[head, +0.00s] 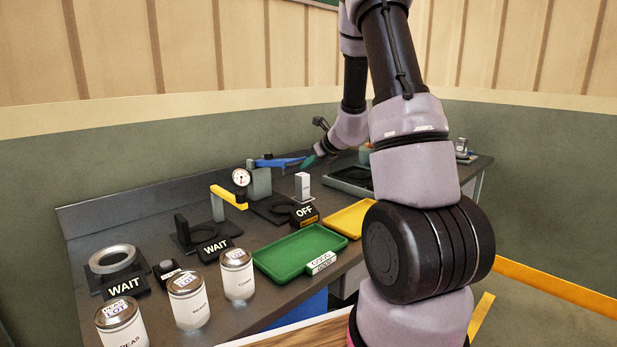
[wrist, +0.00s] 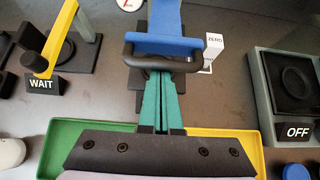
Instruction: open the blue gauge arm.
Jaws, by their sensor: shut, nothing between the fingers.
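The blue gauge arm (head: 280,161) reaches right from a grey post in the head view. In the wrist view the blue arm (wrist: 166,22) comes down from the top edge and ends in a dark loop handle (wrist: 135,62). My gripper (wrist: 162,76) has its teal fingers together and empty, with the tips at the middle of the handle's bar. I cannot tell whether they touch it. In the head view my gripper (head: 309,162) is at the right end of the blue arm, partly hidden by my wrist.
A white ZERO block (wrist: 213,42) is close right of the handle. Green (head: 266,263) and yellow (head: 344,219) trays lie nearer the front. Several labelled cans stand front left.

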